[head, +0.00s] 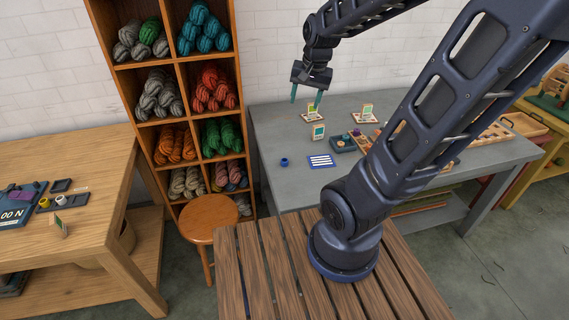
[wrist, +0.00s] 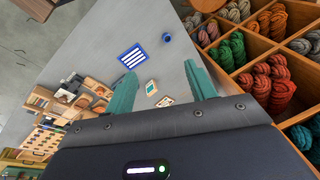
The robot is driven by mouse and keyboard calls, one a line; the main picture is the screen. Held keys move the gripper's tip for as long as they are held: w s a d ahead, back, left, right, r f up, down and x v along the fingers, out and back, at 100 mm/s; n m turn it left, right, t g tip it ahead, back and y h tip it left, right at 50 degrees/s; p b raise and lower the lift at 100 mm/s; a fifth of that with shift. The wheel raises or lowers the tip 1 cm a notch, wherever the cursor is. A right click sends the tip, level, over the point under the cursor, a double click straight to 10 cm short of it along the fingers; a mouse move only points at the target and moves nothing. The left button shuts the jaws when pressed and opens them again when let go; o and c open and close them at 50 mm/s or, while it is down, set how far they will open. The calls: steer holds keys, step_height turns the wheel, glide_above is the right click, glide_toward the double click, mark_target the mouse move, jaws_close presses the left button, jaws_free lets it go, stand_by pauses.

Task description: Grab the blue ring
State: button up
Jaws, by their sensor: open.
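The blue ring (head: 284,162) is a small dark blue piece on the grey table (head: 272,121), near its left edge in the head view. In the wrist view the blue ring (wrist: 167,38) lies near the top, beyond my fingertips and close to the table edge. My gripper (head: 306,98) is open and empty, with two teal fingers pointing down above the back of the table. It also shows in the wrist view (wrist: 160,80). The gripper is well above and apart from the ring.
A blue-and-white striped card (head: 321,161) lies right of the ring. Small cards on stands (head: 319,131) and a dark tray (head: 343,144) are nearby. A wool shelf (head: 179,97) stands left of the table, with a round stool (head: 208,217) in front.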

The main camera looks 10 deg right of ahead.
steer(key=w+a+f+m+g+h, duration=0.1)
steer(key=w+a+f+m, duration=0.1)
steer(key=w+f+m, duration=0.3)
steer(key=w+a+f+g, duration=0.1)
steer(key=w+a+f, duration=0.1)
steer(key=f, duration=0.4)
steer(key=m+h, duration=0.5)
steer(key=m, duration=0.2)
glide_toward(283, 159)
steer(key=shift+s+x, duration=0.2)
steer(key=shift+x, duration=1.25)
steer(key=shift+s+x, duration=0.2)
steer(key=shift+x, duration=1.3)
steer(key=shift+s+x, duration=0.25)
steer(key=shift+x, duration=1.2)
steer(key=shift+d, duration=0.15)
steer(key=c, duration=1)
